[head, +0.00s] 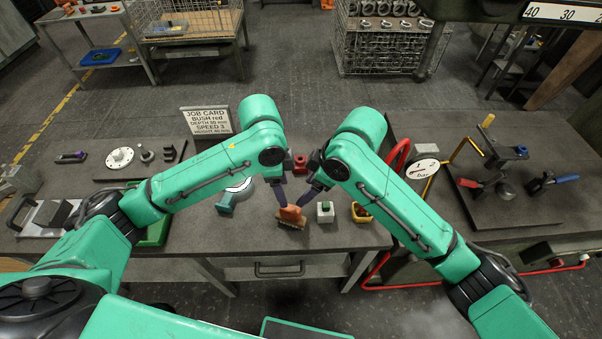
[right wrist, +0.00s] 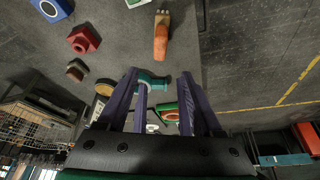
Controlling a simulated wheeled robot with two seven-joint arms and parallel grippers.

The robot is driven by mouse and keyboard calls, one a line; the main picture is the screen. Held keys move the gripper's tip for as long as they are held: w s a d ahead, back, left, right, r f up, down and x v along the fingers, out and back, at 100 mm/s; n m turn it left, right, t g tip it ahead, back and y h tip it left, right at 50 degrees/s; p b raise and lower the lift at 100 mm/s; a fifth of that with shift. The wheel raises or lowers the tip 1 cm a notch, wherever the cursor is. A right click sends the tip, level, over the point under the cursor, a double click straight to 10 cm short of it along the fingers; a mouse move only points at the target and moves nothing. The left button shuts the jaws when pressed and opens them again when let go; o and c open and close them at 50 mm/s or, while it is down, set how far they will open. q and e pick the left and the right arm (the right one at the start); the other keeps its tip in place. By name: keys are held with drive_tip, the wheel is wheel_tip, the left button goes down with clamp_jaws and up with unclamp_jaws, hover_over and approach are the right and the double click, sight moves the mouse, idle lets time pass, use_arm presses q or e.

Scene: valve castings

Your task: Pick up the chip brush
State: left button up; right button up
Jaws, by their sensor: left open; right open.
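The chip brush (head: 290,213) has an orange handle and tan bristles. It is near the bench's front edge in the head view, below the two grippers, with its bristles toward the front. The right wrist view shows the brush (right wrist: 161,42) just past the fingertips, in line with the gap between them and apart from them. My right gripper (head: 308,197) is open and empty, right of the brush; its purple fingers also show in the right wrist view (right wrist: 159,76). My left gripper (head: 282,197) is just above and left of the brush, open; its fingertips partly overlap the handle in the picture.
A red casting (head: 300,163) is behind the grippers. A teal part (head: 226,204) stands to the left. A job card (head: 207,121) stands at the back.

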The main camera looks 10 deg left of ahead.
sight(290, 207)
drive_tip(key=x, duration=1.1)
drive_tip(key=shift+f, duration=0.45)
clamp_jaws()
drive_tip(key=shift+r, duration=0.1)
idle(0.4)
